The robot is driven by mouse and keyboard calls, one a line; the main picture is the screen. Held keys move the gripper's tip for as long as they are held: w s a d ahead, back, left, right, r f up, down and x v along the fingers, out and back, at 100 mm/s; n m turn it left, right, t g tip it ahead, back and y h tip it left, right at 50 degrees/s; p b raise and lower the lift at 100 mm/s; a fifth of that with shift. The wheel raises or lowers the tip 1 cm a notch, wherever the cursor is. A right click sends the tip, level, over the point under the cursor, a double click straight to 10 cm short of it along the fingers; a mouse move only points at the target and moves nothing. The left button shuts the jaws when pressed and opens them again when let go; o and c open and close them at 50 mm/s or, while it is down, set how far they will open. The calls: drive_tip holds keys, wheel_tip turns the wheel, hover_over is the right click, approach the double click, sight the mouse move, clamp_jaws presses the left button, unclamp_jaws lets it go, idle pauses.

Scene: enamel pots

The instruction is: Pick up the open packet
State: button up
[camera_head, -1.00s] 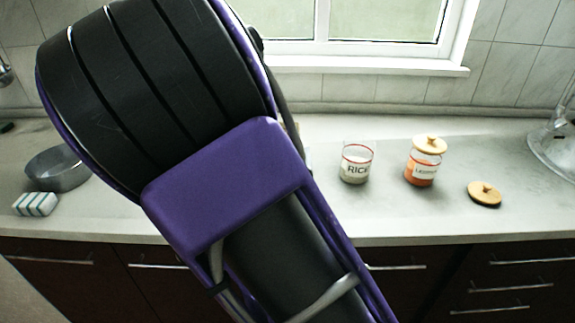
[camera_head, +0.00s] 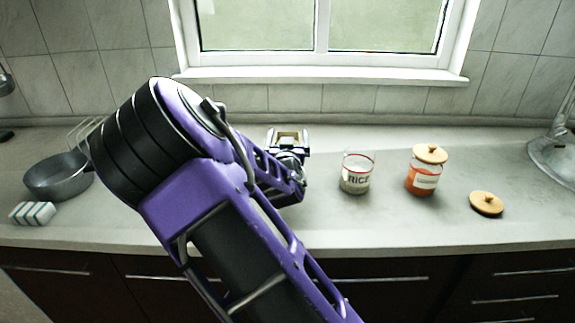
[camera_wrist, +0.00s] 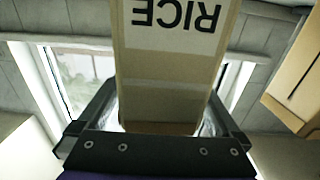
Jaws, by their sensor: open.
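The packet (camera_wrist: 168,60) is a tan carton with a white label reading RICE, upside down in the wrist view. It fills the middle of that view and stands between the two jaws of my gripper. The jaws are open, one on each side of the packet, close to its sides; I cannot tell whether they touch it. In the head view my gripper (camera_head: 288,150) is over the back of the counter, left of the rice jar. A tan shape shows between its jaws there. My arm hides the packet's lower part.
A glass jar marked RICE (camera_head: 356,174) stands without a lid just right of my gripper. A jar with orange contents and wooden lid (camera_head: 426,170) and a loose wooden lid (camera_head: 486,203) are farther right.

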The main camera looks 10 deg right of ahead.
drive_tip(key=shift+w, duration=0.15)
clamp_jaws()
idle(0.4)
